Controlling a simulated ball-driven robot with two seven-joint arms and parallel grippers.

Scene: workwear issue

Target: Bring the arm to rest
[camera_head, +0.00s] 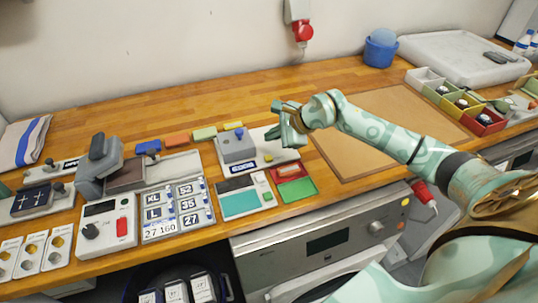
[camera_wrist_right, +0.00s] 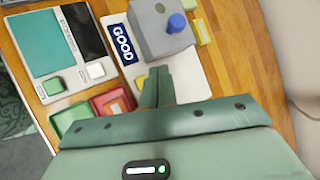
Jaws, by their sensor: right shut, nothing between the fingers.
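My right arm (camera_head: 385,138) reaches in from the right over the counter. Its gripper (camera_head: 281,122) is above the counter, close to a grey box with a blue knob (camera_head: 237,145) on a white plate. In the right wrist view the green fingers (camera_wrist_right: 157,82) are together with nothing between them. They point towards the white plate (camera_wrist_right: 185,85) with the blue "GOOD" label (camera_wrist_right: 123,44). Whether the fingertips touch the plate I cannot tell. My left gripper is not in view.
A brown board (camera_head: 375,115) lies clear below my right forearm. Divided coloured bins (camera_head: 480,122) stand at the right, a blue bucket (camera_head: 380,50) at the back. A device with a teal panel (camera_head: 240,203) and red and green trays (camera_head: 297,190) are near the front edge.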

